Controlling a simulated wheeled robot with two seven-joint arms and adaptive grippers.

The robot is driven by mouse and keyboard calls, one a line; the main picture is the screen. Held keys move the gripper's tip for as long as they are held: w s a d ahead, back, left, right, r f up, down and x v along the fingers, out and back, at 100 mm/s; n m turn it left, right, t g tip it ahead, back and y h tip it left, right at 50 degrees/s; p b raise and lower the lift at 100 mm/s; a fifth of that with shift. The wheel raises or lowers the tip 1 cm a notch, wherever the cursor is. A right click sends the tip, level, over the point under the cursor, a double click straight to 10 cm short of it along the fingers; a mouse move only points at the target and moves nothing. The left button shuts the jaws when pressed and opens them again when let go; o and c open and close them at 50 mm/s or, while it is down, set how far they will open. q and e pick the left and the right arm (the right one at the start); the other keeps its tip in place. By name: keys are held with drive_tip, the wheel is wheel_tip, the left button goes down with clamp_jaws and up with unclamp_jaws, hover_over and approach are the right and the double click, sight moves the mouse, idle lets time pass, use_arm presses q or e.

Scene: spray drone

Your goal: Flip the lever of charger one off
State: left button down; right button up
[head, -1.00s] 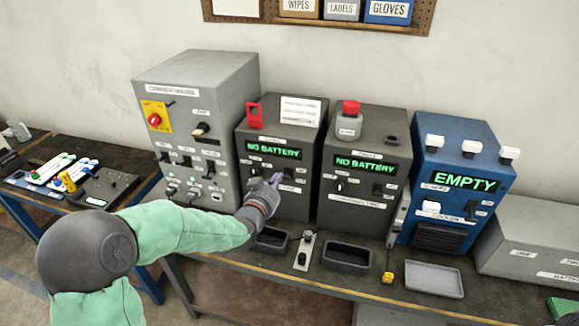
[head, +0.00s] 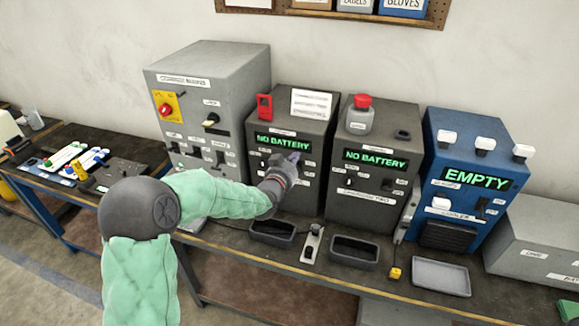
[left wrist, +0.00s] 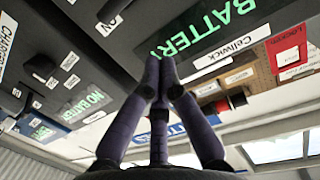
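Charger one (head: 321,140) is the left of two dark boxes, with a lit green NO BATTERY display (head: 283,143) on its front. My left gripper (head: 294,158) is in front of its right side, just below the display. The gripper covers that part of the panel, so the lever cannot be made out in the head view. In the left wrist view, the gripper's dark purple fingers (left wrist: 159,62) come together at their tips close to a green-lit display (left wrist: 212,25). They look shut, with nothing seen between them. Whether they touch the panel cannot be told. My right gripper is not in view.
Charger two (head: 372,201) stands close on the right, then the blue cooler (head: 470,215). A grey switch cabinet (head: 205,75) stands on the left.

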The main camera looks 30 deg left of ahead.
sight(298, 166)
use_arm(q)
drive_tip(key=x, duration=0.3)
drive_tip(key=shift+s+a+f+b, duration=0.1)
drive_tip(key=shift+s+f+b, duration=0.15)
drive_tip(key=shift+f, duration=0.35)
drive_tip(key=shift+s+a+f+b, duration=0.15)
drive_tip(key=shift+s+f, duration=0.2)
drive_tip(key=shift+f, duration=0.2)
drive_tip(key=shift+s+f, duration=0.4)
drive_tip(key=shift+f, duration=0.25)
drive_tip(key=shift+d, duration=0.1)
